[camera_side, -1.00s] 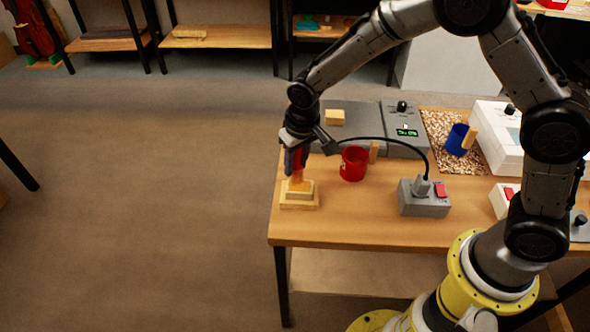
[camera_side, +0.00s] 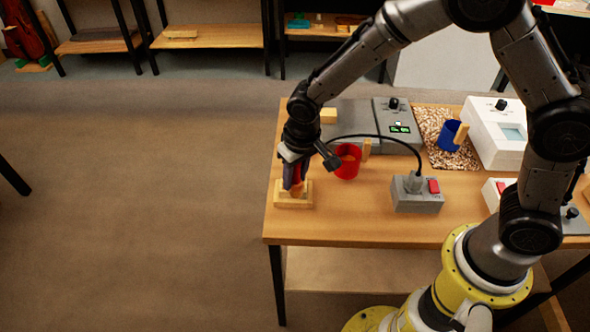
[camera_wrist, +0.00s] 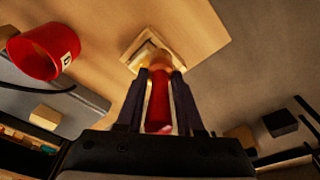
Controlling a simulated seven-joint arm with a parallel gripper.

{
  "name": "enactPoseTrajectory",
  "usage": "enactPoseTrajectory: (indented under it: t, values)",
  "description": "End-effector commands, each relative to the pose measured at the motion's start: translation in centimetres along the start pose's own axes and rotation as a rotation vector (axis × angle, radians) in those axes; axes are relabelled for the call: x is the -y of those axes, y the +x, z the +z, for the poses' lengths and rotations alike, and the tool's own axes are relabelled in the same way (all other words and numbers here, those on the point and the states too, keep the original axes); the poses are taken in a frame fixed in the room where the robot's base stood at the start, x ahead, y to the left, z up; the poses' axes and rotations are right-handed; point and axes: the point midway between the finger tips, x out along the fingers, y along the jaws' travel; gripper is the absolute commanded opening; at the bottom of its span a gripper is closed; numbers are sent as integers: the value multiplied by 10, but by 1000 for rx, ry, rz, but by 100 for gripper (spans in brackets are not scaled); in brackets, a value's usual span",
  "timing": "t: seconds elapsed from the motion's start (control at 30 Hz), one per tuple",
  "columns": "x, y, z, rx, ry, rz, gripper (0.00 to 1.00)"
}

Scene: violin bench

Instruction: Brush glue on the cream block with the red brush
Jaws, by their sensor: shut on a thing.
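My gripper (camera_side: 295,186) is shut on the red brush (camera_wrist: 160,105), with one dark finger on each side of the handle in the wrist view (camera_wrist: 157,88). The brush points down at the cream block (camera_wrist: 145,55), which sits on a square wooden base (camera_side: 293,202) near the table's left edge. The brush's lighter lower end (camera_wrist: 160,62) overlaps the block in the wrist view. The fingers and brush partly hide the block, and I cannot tell whether the bristles touch it.
A red cup (camera_side: 347,162) stands to the right of the block, with a wooden piece behind it. A grey switch box (camera_side: 417,196) with a cable is further right. A blue cup (camera_side: 448,136) stands on a speckled mat. The table (camera_side: 340,222) is bare in front.

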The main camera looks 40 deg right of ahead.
Motion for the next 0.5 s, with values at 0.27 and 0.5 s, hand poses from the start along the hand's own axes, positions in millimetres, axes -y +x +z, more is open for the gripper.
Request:
enactPoseTrajectory:
  t: [0.27, 0.5]
  values:
    - [-19, 4, -21, -1, 5, 0, 0]
    - [-33, 6, -38, -2, 4, 0, 0]
